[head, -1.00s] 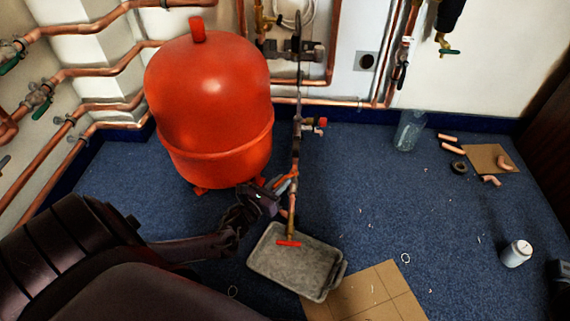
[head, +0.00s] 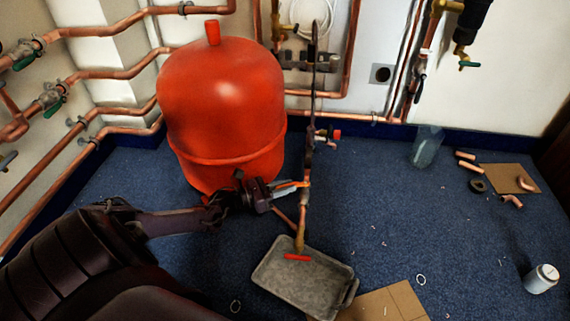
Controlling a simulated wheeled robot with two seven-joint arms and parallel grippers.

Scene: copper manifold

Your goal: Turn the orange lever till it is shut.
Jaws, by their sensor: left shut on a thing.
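The orange lever (head: 293,184) is on the upright copper manifold pipe (head: 304,205), in front of the red tank. It points left from the pipe and lies close to level, square to the pipe. My left gripper (head: 277,188) comes in from the left and is shut on the lever's free end. The fingers hide part of the lever. My right gripper is not in view.
The red tank (head: 222,100) stands close behind my left gripper. A grey tray (head: 290,280) lies under the pipe, with a red handle (head: 297,257) above it. A clear jar (head: 426,147) and copper fittings (head: 466,160) lie right. Blue carpet between is mostly clear.

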